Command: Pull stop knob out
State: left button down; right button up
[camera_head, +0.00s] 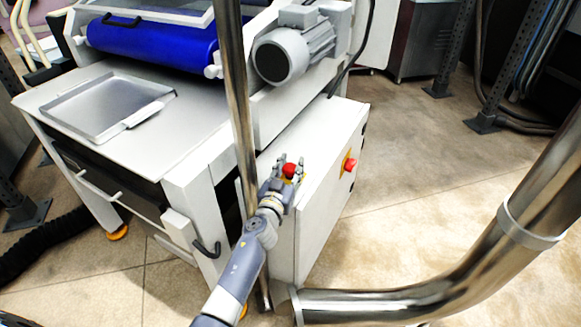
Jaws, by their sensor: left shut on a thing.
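A red stop knob (289,170) sits on top of the white control cabinet (325,205) beside the roller sheeter. My left gripper (288,168) reaches up from the bottom of the head view and has its fingers on both sides of this knob, shut on it. The fingers partly hide the knob's base, so I cannot tell how far out it stands. A second red knob (350,164), on a yellow plate, is on the cabinet's right-hand face, clear of the gripper. My right gripper is not in view.
A shiny metal post (237,90) rises just left of my gripper, and a thick metal pipe (440,285) curves across the lower right. The sheeter has a blue roller (150,45), a grey motor (290,50) and a metal tray (100,110). Open floor lies right of the cabinet.

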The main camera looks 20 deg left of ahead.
pick_arm(q)
jog(key=shift+w+r, duration=0.1)
jog(key=shift+r, duration=0.15)
jog(key=c, duration=1.1)
grip_release()
jog(key=shift+s+f, duration=0.1)
jog(key=shift+s, duration=0.3)
jog(key=s, duration=1.1)
jog(key=shift+s, duration=0.25)
